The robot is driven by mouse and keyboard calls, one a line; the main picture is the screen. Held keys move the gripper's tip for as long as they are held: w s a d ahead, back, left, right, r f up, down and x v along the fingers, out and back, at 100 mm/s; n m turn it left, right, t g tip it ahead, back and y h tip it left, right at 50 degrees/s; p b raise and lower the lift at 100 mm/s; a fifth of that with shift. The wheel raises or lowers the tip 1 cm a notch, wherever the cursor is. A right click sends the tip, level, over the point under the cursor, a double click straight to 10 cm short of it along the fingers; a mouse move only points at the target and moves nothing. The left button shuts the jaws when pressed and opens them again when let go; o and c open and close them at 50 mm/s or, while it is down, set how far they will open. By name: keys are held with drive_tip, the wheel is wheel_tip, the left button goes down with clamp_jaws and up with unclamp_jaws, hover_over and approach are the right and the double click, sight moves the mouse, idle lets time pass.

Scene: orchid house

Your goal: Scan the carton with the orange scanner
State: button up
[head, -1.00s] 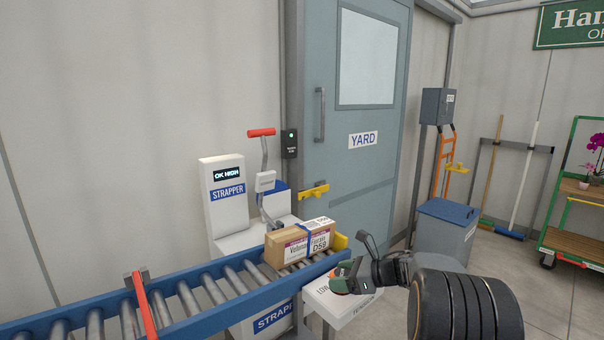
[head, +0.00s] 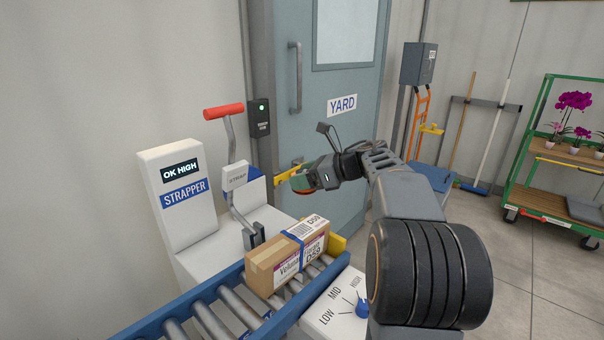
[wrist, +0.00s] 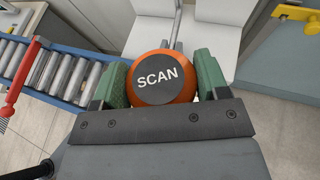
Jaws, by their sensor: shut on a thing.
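The carton (head: 287,262) is a brown box with a blue strap around it and a white label marked D59. It sits on the end of the roller conveyor (head: 170,322), against a yellow stop (head: 337,245). My gripper (head: 303,182) is up behind and above the carton, apart from it. In the wrist view its green-padded fingers are shut on the orange scanner (wrist: 160,90), a round orange body with a dark cap marked SCAN. The carton does not show in the wrist view.
The white strapper (head: 165,205) with a red-handled lever (head: 223,112) stands behind the conveyor; its display reads OK HIGH. A LOW-MID-HIGH dial panel (head: 325,318) is at the conveyor's right. A yellow bracket (head: 283,178) is near my gripper. The YARD door (head: 340,150) is behind.

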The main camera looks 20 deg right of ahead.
drive_tip(key=shift+d+f+b, duration=0.1)
drive_tip(key=shift+f+b, duration=2.65)
drive_tip(key=shift+f, duration=1.6)
drive_tip(key=shift+s, duration=0.1)
drive_tip(key=shift+r, duration=0.15)
wheel_tip(320, 180, up, 10)
drive_tip(key=p, duration=0.6)
